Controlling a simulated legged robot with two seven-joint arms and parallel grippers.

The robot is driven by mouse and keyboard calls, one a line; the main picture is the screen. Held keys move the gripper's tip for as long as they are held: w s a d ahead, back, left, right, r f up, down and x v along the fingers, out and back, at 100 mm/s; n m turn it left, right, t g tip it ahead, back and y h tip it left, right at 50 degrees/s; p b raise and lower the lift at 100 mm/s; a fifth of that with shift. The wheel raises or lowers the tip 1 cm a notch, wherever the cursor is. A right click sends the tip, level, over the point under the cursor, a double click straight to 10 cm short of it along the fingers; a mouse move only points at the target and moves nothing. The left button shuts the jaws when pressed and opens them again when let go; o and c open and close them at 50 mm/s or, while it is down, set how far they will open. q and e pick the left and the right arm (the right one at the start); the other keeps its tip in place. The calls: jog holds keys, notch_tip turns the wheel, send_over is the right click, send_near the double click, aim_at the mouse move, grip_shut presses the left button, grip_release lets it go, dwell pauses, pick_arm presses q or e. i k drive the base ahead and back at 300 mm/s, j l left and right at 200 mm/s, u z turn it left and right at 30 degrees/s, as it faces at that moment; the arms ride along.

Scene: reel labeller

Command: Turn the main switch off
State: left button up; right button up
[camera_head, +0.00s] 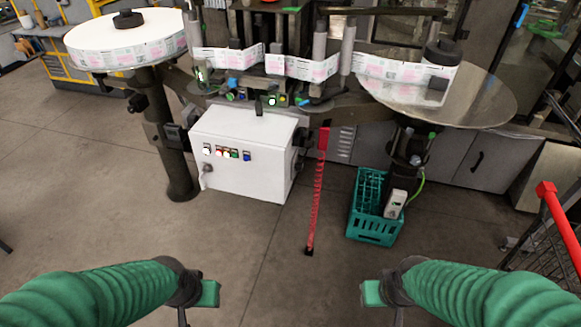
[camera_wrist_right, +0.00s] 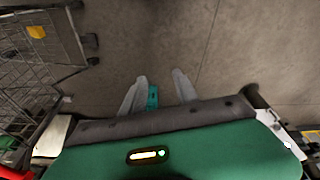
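A white control box (camera_head: 242,155) hangs under the labeller, left of the picture's middle in the head view. Its front has a row of small coloured buttons (camera_head: 227,153) and a grey knob (camera_head: 207,168) at the lower left. A dark fitting (camera_head: 301,137) sits on its right side. I cannot tell for sure which of these is the main switch, nor its position. My left gripper (camera_head: 210,293) and my right gripper (camera_head: 372,293) are low in the picture, well apart from the box. Neither visibly holds anything. The right wrist view shows pale shapes beside a small teal part (camera_wrist_right: 152,97) above floor.
A large label reel (camera_head: 125,38) stands at the back left, and a round metal table (camera_head: 465,98) at the right. A teal crate (camera_head: 375,230) is on the floor. The floor in front is clear.

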aim_at(299, 166)
jog(key=i+l, duration=0.2)
jog(key=i, duration=0.3)
jog(key=i+l+u, duration=0.1)
jog(key=i+l, duration=0.15)
jog(key=i, duration=0.25)
